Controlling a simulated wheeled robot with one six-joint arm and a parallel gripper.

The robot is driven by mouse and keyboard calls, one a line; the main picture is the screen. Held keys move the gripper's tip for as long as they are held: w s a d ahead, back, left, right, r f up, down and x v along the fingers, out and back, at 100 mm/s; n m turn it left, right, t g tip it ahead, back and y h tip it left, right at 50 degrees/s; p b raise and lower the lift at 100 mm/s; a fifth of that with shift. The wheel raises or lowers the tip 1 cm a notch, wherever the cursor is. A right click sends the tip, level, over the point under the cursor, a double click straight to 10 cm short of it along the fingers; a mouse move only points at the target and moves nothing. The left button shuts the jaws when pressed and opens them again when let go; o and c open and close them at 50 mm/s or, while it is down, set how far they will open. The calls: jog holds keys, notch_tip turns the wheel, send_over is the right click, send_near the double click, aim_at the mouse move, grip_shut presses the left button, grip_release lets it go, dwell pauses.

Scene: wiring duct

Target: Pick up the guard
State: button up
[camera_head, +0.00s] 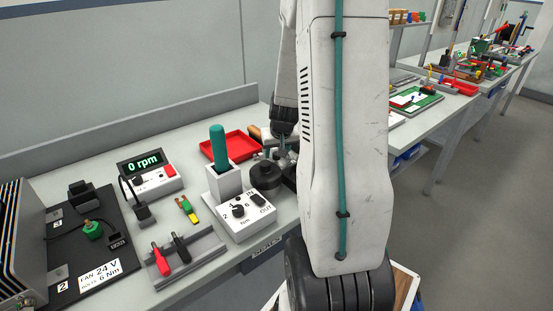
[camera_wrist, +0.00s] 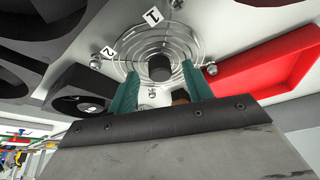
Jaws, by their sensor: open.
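The guard (camera_wrist: 158,48), a round grille of silver wire rings, lies on a light surface in the wrist view. A short dark round piece (camera_wrist: 160,68) is at its middle. My gripper (camera_wrist: 160,73) is open, with its two teal fingers over the near part of the guard, one on each side of the dark piece. I cannot tell whether the fingers touch it. The near edge of the guard is partly hidden by the fingers. In the head view my arm hides most of that area, and I cannot make out the guard there.
Tags "1" (camera_wrist: 152,16) and "2" (camera_wrist: 108,52) and several screws sit around the guard. A red tray (camera_wrist: 265,68) is to its right, dark round parts to its left. In the head view, the bench holds a driver station (camera_head: 240,213), a meter (camera_head: 150,175) and a probe holder (camera_head: 185,262).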

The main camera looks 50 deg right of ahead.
grip_shut()
jog(key=shift+r, duration=0.1)
